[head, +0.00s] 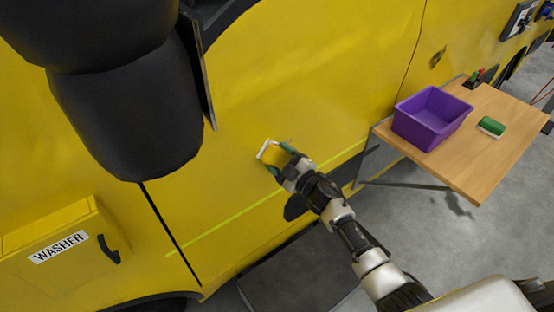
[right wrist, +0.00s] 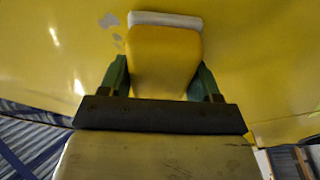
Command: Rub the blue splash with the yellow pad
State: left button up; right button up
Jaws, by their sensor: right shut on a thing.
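My right gripper (head: 281,160) is shut on the yellow pad (head: 273,154), which has a white face. In the right wrist view the pad (right wrist: 165,60) sits between the green fingers, with its white face toward the yellow vehicle side (head: 300,80). The pad is at or very near the panel; I cannot tell if it touches. Small grey-blue patches (right wrist: 109,20) show on the panel just left of the pad in that view; I cannot tell whether they are the blue splash. No clear blue splash shows in the head view. My left gripper is not in view.
A wooden table (head: 475,165) stands at the right, bearing a purple bin (head: 428,140) and a green-and-white pad (head: 491,127). A box labelled WASHER (head: 60,255) juts from the vehicle at lower left. A large black mirror-like part (head: 125,120) hangs at upper left.

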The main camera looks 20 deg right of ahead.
aim_at(291, 140)
jog(key=shift+w+d, duration=0.25)
jog(key=shift+d, duration=0.5)
jog(key=shift+w+d, duration=0.2)
jog(key=shift+d, duration=0.55)
jog(key=shift+w+d+b, duration=0.2)
jog(key=shift+w+d, duration=0.05)
jog(key=shift+d, duration=0.35)
jog(key=shift+w+d+b, duration=0.25)
jog(key=shift+w+d, duration=0.05)
jog(key=shift+d, duration=0.3)
jog(key=shift+w+d+b, duration=0.2)
jog(key=shift+w+d, duration=0.05)
jog(key=shift+d, duration=0.35)
jog(key=shift+a+r, duration=0.1)
jog(key=shift+s+a+p, duration=0.25)
jog(key=shift+a+p, duration=0.15)
jog(key=shift+a, duration=0.4)
jog(key=shift+s+a+p, duration=0.25)
jog(key=shift+s+a, duration=0.15)
jog(key=shift+a, duration=0.6)
jog(key=shift+s+a+p, duration=0.25)
jog(key=shift+s+a, duration=0.15)
jog(key=shift+a, duration=0.6)
jog(key=shift+s+a+p, duration=0.25)
jog(key=shift+s+a, duration=0.15)
jog(key=shift+a, duration=0.6)
jog(key=shift+s+d, duration=0.1)
jog(key=shift+d, duration=0.05)
